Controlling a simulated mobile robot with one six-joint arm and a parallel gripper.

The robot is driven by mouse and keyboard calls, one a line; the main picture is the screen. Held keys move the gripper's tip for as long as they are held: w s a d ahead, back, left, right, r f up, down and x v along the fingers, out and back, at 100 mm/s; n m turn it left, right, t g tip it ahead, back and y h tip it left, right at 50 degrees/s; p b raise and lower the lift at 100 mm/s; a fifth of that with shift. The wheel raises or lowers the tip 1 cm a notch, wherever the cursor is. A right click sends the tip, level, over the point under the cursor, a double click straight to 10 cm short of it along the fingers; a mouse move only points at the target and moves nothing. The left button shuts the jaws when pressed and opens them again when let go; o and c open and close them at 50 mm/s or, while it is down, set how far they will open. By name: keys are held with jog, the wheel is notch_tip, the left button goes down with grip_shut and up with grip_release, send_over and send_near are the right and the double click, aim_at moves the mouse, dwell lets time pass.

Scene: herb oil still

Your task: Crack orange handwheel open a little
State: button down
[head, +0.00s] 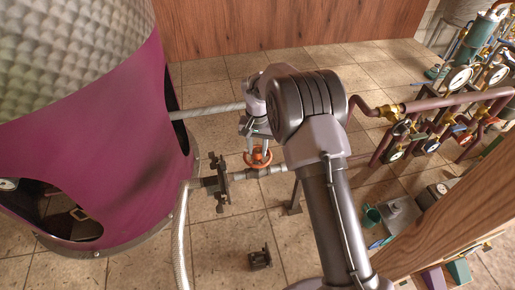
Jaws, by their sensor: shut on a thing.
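The orange handwheel (258,158) sits on a valve in the pale horizontal pipe (273,170), near the middle of the head view. My gripper (257,138) comes down on it from above and is shut on the handwheel's far side. The near part of the rim and a spoke or hub show below the jaws. The fingertips themselves are small and partly hidden, so their exact hold on the rim is hard to make out.
A large magenta tank (110,140) stands at left. A dark bracket (219,184) and a braided hose (180,235) are left of the valve. Copper pipes with gauges (445,103) run at right. A wooden beam (455,215) crosses the lower right. The tiled floor is mostly clear near a small dark block (260,258).

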aim_at(257, 151)
dwell(0.3)
jog(key=c, duration=1)
grip_release()
jog(key=shift+c, duration=0.2)
notch_tip(257, 151, up, 17)
jog(key=p, duration=0.2)
jog(key=shift+r, duration=0.2)
